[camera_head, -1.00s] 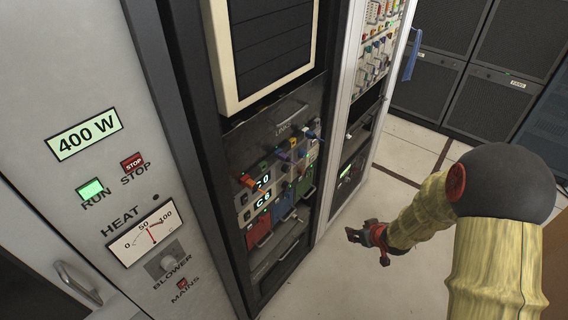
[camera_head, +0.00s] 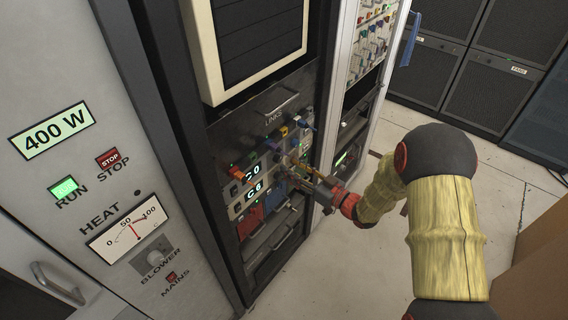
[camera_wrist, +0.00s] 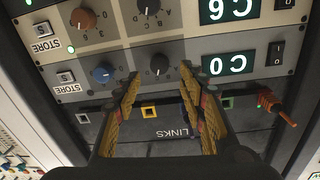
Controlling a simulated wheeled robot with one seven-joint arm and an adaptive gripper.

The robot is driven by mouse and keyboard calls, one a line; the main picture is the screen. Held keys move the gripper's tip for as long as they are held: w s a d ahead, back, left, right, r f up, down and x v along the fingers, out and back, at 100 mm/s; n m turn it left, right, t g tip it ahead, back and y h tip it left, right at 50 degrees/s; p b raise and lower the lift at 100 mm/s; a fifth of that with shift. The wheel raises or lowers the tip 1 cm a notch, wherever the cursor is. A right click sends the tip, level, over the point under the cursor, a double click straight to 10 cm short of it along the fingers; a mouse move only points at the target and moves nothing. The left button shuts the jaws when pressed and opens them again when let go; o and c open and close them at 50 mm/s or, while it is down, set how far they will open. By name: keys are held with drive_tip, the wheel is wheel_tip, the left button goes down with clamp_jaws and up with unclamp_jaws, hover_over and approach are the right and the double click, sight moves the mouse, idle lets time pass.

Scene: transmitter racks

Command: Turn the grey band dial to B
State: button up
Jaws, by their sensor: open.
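In the wrist view, which is upside down to the rack lettering, a dark grey dial (camera_wrist: 159,64) sits on the panel with the C0 display (camera_wrist: 228,65). Its pointer setting is too small to read. Another grey dial (camera_wrist: 148,5) is on the panel with the C6 display (camera_wrist: 230,8), cut by the top edge. My gripper (camera_wrist: 161,75) is open and empty, its fingertips either side of the C0 panel's grey dial. I cannot tell whether they touch it. In the head view my gripper (camera_head: 308,176) reaches to the rack front and partly hides the dials.
A blue knob (camera_wrist: 102,73) and an orange-brown knob (camera_wrist: 83,18) sit beside the grey dials. Rocker switches (camera_wrist: 275,53) and an orange plug (camera_wrist: 277,106) stand close to the right finger. A LINKS panel lies beneath the fingers. Floor right of the rack is clear.

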sight(280, 160)
drive_tip(key=shift+b+x, duration=0.35)
drive_tip(key=shift+x, duration=1.8)
clamp_jaws()
